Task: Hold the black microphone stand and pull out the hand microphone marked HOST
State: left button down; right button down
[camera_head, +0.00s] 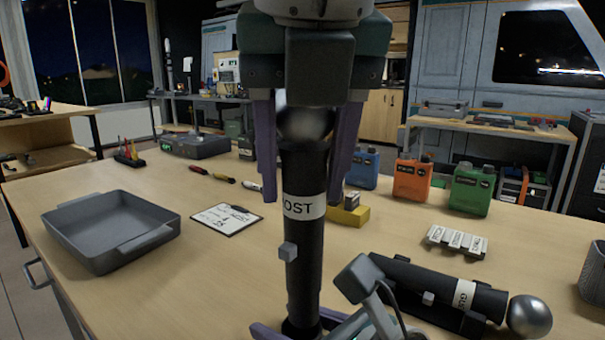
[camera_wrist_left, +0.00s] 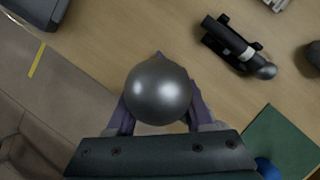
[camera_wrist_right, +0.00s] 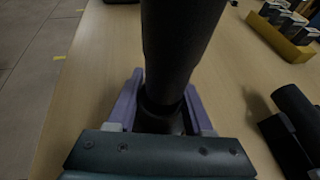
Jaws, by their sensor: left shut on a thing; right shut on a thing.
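The hand microphone (camera_head: 303,240) marked HOST stands upright, a black tube with a white label. Its round grey head is between the fingers of my left gripper (camera_head: 303,195), which is shut on the microphone from above. The head fills the middle of the left wrist view (camera_wrist_left: 158,88). My right gripper (camera_head: 298,326) is low at the front, shut on the black microphone stand (camera_head: 300,328) at the foot of the microphone. In the right wrist view the stand's dark collar (camera_wrist_right: 162,115) is between the purple fingers. The microphone's lower end meets the stand there; how deep it sits is hidden.
A second black microphone (camera_head: 440,287) marked GUEST lies in a cradle at the right. A grey tray (camera_head: 110,235) and a clipboard (camera_head: 227,219) lie at the left. A yellow block (camera_head: 350,216), coloured canisters (camera_head: 411,180) and a white labelled block (camera_head: 456,242) stand behind.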

aim_at(303, 141)
pick_arm(q)
jog(key=shift+r, duration=1.55)
pick_arm(e)
jog(key=shift+c, duration=1.1)
grip_release()
jog(key=shift+s+d, duration=0.1)
